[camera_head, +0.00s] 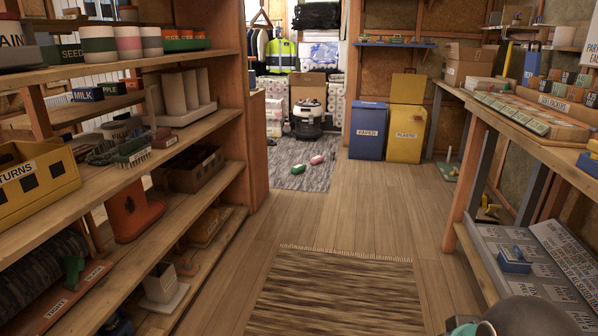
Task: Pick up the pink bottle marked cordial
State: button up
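A small pink object (317,159) lies on the grey rug at the far end of the aisle. It may be a bottle on its side, but it is too small to tell and no marking can be read on it. A similar small green and white object (297,170) lies just left of it and nearer. I see no other clear pink bottle, and no readable cordial label. My gripper is not in view; only a rounded grey part, probably of my arm, shows at the bottom right.
Loaded wooden shelves (215,132) line the left and a workbench (505,120) the right. The wooden floor (345,218) between them is open, with a brown rug (335,300) in front. A blue paper bin (367,130), yellow plastic bin (405,134) and dark round machine (307,118) stand farther back.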

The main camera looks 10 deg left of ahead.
aim_at(318, 159)
jog(key=z, duration=0.1)
jog(key=i, duration=7.6)
jog(key=u, duration=2.7)
